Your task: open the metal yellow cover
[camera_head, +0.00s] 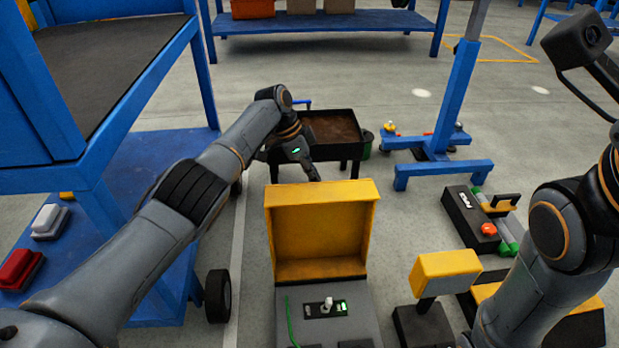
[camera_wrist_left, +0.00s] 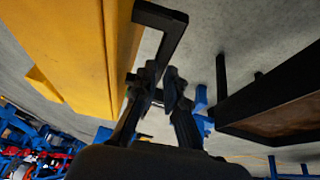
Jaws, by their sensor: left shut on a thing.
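The yellow metal cover (camera_head: 320,232) stands raised at the back of a grey panel box (camera_head: 360,300), its hollow inner side facing me in the head view. In the left wrist view its yellow face (camera_wrist_left: 75,50) fills the left side, with a black bracket handle (camera_wrist_left: 172,30) sticking out from it. My left gripper (camera_head: 314,177) is behind the top edge of the cover, its tips partly hidden there. In the left wrist view the gripper (camera_wrist_left: 160,82) is shut on the handle's near bar. My right gripper is out of view.
The panel has a small switch (camera_head: 327,304) and a green wire (camera_head: 291,322). A yellow-topped box (camera_head: 446,272) stands right of it. A black tray on legs (camera_head: 335,128) is behind my left gripper. A blue stand (camera_head: 457,115) is further right. Open floor lies between them.

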